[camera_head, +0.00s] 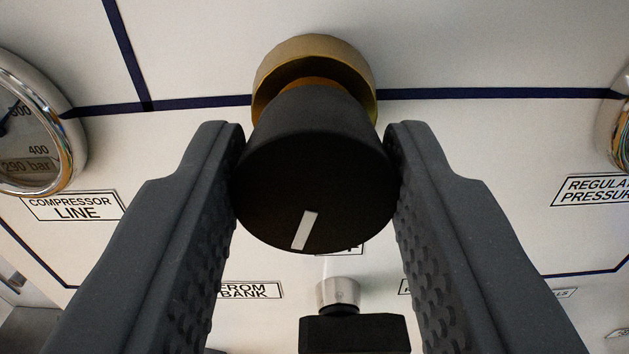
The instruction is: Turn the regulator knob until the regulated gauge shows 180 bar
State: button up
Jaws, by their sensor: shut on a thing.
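The regulator knob (318,165) is a black round knob on a brass collar (315,65) in the middle of the camera view. A white index mark (304,230) on its face points down and slightly left. My gripper (316,165) has one finger on each side of the knob, both touching it, and is shut on it. At the right edge only a sliver of a chrome gauge (620,125) shows, above a cut-off label (595,190) reading "REGULA... PRESSUR...". Its dial and reading are out of view.
The compressor line gauge (30,130) at the left reads 290 bar. Below the knob are a metal stem with a black block (352,333) and a label "FROM BANK" (251,290). Dark blue lines (490,93) run across the white panel.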

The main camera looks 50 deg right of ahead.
jog(key=shift+r, duration=0.1)
jog(key=o, duration=1)
jog(key=shift+s+a+f+b, duration=0.25)
jog(key=shift+s+a+b, duration=0.4)
jog(key=shift+b, duration=0.5)
jog(key=b+v, duration=0.9)
jog(key=v, duration=0.3)
jog(key=shift+b, duration=0.4)
jog(key=shift+w+r, duration=0.1)
dwell(0.6)
